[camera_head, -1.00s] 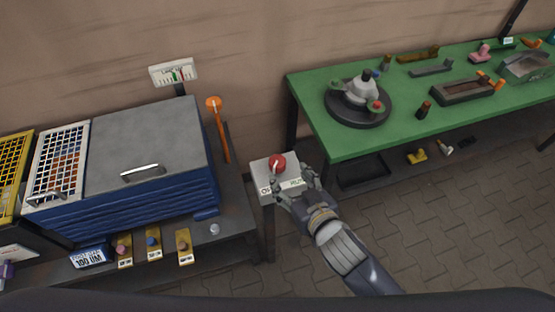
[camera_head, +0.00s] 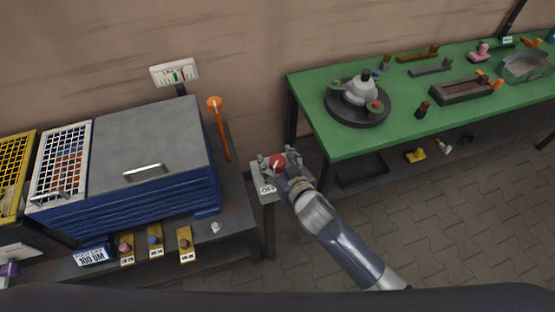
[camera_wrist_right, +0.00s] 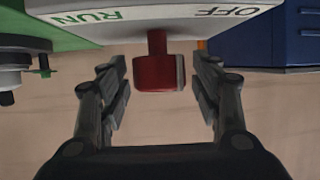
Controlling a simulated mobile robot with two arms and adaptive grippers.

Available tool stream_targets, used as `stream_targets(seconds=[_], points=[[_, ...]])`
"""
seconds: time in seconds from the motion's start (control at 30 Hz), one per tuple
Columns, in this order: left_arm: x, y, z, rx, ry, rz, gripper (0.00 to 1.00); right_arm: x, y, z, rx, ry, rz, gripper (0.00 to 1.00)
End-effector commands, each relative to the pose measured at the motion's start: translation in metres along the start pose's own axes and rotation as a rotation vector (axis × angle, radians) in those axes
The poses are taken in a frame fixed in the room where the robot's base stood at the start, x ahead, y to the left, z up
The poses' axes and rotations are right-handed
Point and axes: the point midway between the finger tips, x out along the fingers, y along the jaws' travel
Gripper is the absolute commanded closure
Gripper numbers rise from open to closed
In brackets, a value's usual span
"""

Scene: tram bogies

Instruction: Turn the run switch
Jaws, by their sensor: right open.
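The run switch is a red knob (camera_head: 277,161) on a pale box (camera_head: 266,184) that stands on a post between the blue cabinet and the green table. The wrist view shows the red knob (camera_wrist_right: 160,72) under the box panel (camera_wrist_right: 150,18), marked RUN on the left and OFF on the right. A pale strip runs along the knob's right side. My right gripper (camera_head: 281,162) is open at the knob; in the wrist view its two fingers (camera_wrist_right: 163,88) stand on either side, with gaps. It covers the RUN label in the head view. My left gripper is not in view.
A green table (camera_head: 400,125) with several parts stands right. Several yellow-based buttons (camera_head: 155,240) sit in front of the cabinet.

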Motion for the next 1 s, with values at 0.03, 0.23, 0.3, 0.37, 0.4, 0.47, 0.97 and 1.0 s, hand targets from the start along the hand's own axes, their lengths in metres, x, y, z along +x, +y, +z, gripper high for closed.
stream_targets(seconds=[0.03,0.23,0.3,0.37,0.4,0.47,0.97,1.0], points=[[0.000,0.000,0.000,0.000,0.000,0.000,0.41,0.000,0.000,0.000,0.000,0.000,0.000,0.41],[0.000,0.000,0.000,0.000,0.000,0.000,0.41,0.000,0.000,0.000,0.000,-0.001,0.000,0.82],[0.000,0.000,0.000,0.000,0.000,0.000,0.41,0.000,0.000,0.000,0.000,-0.001,0.000,0.86],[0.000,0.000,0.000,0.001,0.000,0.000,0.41,0.000,0.000,0.000,0.000,-0.001,0.000,0.86],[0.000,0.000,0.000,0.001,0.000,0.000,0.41,0.000,0.000,0.000,0.000,-0.001,-0.001,0.86],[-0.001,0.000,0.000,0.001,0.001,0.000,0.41,0.000,0.000,0.000,-0.002,-0.001,-0.003,0.86],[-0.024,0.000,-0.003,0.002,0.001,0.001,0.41,-0.001,0.003,-0.002,-0.092,-0.003,-0.201,0.86],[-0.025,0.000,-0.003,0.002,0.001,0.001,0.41,-0.001,0.003,-0.002,-0.102,-0.002,-0.226,0.86]])
